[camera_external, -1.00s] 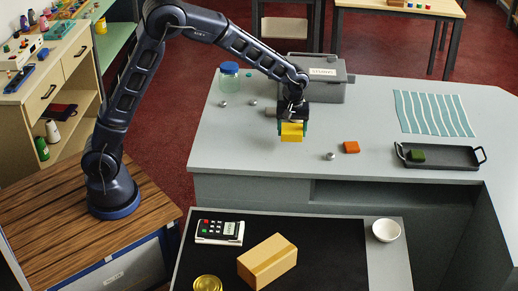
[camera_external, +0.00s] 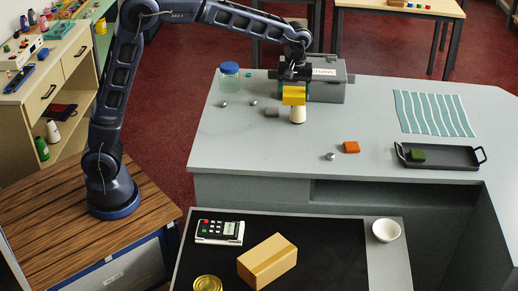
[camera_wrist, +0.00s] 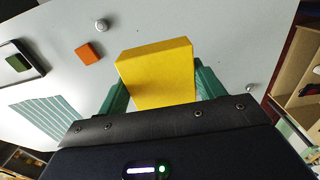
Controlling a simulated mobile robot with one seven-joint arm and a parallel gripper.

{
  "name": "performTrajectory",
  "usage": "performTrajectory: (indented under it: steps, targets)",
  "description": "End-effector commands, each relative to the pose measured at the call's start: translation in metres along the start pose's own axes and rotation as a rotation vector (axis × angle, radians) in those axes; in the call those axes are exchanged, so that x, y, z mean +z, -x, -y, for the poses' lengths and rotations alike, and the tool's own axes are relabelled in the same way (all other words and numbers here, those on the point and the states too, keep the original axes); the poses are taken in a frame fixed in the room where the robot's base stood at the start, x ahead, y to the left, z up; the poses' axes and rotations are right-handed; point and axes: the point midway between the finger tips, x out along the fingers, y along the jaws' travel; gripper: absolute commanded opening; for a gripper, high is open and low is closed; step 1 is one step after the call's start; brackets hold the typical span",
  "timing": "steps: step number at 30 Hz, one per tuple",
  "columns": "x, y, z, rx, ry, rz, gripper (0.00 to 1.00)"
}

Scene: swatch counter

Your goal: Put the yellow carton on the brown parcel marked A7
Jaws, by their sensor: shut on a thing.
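My gripper (camera_external: 293,88) is shut on the yellow carton (camera_external: 293,97) and holds it above the grey counter. In the wrist view the carton (camera_wrist: 158,72) sits between the two green fingers of my gripper (camera_wrist: 162,90). A brown parcel (camera_external: 267,262) lies on the black surface of the lower front table, well apart from the carton. I cannot make out an A7 mark on it.
A white cone (camera_external: 297,116) and a small grey-brown block (camera_external: 271,113) stand below the carton. A grey bin (camera_external: 328,90) and blue-lidded jar (camera_external: 229,80) are behind.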

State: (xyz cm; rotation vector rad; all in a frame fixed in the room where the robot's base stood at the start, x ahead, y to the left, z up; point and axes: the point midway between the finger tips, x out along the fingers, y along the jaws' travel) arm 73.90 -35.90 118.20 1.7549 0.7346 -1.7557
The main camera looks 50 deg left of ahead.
Motion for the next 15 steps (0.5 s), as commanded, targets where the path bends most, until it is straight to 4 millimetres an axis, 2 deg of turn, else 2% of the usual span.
performTrajectory:
  steps: [5,15]
  targets:
    - [0.046,-0.009,-0.009,-0.001,-0.009,0.001,0.45]
    - [0.182,-0.034,-0.015,-0.001,-0.01,0.0,0.45]
